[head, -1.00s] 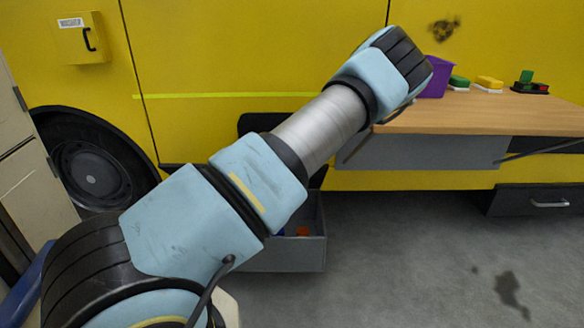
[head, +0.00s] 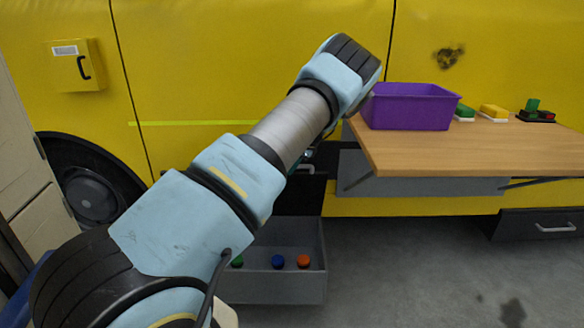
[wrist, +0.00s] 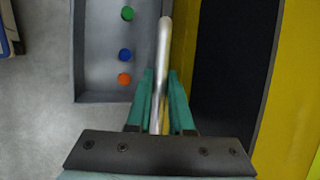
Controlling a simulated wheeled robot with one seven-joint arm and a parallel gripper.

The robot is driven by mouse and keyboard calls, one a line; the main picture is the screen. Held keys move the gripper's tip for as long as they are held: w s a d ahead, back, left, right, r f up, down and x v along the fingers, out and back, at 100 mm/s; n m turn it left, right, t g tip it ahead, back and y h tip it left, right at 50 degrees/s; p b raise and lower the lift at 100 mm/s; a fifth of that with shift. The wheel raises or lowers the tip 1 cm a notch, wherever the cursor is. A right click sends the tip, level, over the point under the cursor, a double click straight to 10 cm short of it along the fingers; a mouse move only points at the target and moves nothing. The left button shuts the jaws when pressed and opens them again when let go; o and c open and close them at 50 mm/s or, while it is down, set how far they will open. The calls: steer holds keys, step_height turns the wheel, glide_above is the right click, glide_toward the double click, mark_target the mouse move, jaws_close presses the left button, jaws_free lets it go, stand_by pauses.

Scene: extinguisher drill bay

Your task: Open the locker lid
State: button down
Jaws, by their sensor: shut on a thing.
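My gripper (wrist: 160,75) is shut on a silver bar handle (wrist: 163,45), its green fingers on either side of it. The handle runs lengthwise in the wrist view, between an open grey drawer and a dark panel (wrist: 235,70) set in yellow bodywork. I take this dark panel for the locker lid, but cannot tell its edges or whether it stands ajar. In the head view only part of the dark panel (head: 311,190) shows, below my forearm. My arm hides most of the panel and my gripper there.
The grey drawer (head: 272,290) holds green, blue and orange round pieces. A wooden worktop (head: 470,150) juts out at right, bearing a purple bin (head: 412,108) and small coloured blocks. A yellow wall box (head: 78,68) hangs at upper left. Grey floor (head: 400,270) is clear at lower right.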

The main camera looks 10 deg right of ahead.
steer(key=shift+d+f, duration=0.1)
steer(key=c, duration=0.8)
jaws_free()
steer(key=shift+s, duration=0.1)
steer(key=v, duration=1.1)
